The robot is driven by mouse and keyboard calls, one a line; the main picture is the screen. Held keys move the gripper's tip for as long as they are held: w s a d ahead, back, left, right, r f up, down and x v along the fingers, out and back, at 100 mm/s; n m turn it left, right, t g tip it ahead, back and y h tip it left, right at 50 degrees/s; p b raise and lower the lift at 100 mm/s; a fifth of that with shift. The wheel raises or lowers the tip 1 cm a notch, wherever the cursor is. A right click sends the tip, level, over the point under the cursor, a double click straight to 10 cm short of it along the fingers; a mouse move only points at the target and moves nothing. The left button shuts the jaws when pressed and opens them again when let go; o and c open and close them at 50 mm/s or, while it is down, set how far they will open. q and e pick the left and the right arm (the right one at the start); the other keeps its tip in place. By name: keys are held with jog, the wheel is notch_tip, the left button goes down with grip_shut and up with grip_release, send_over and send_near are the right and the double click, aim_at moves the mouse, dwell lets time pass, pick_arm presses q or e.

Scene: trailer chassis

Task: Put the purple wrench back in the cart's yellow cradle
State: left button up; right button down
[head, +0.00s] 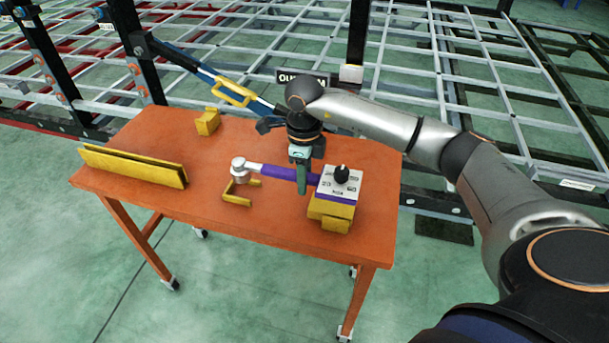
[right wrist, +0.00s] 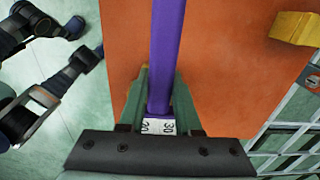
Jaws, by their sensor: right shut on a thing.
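The purple wrench lies level, its purple handle (head: 278,172) running left to right and its silver head (head: 240,168) at the left. My right gripper (head: 303,180) comes down from above and is shut on the handle. The handle also shows between the fingers in the right wrist view (right wrist: 166,60). Yellow cradle parts stand on the orange cart top: a U-shaped bracket (head: 238,199) near the wrench head and a yellow block (head: 332,213) at the right. I cannot tell whether the wrench touches them. My left gripper is not in view.
A white box (head: 348,190) with a black knob and printed numbers stands at the handle's right end. On the orange cart (head: 210,205) are a long yellow rail (head: 130,166) and a small yellow block (head: 207,122). The grey chassis frame (head: 240,50) lies behind.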

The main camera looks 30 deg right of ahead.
notch_tip(320, 180, down, 3)
jog(key=shift+r+b, duration=0.1)
jog(key=shift+b, duration=0.75)
jog(key=shift+f+b, duration=0.5)
jog(key=shift+f, duration=0.2)
jog(key=shift+f+b, duration=0.35)
jog(key=shift+f, duration=0.25)
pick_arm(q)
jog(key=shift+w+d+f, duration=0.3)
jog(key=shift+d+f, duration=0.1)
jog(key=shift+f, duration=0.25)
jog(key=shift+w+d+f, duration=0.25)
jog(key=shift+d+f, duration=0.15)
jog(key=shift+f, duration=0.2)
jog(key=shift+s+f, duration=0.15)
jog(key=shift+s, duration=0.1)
pick_arm(e)
jog(key=shift+c, duration=0.2)
grip_release()
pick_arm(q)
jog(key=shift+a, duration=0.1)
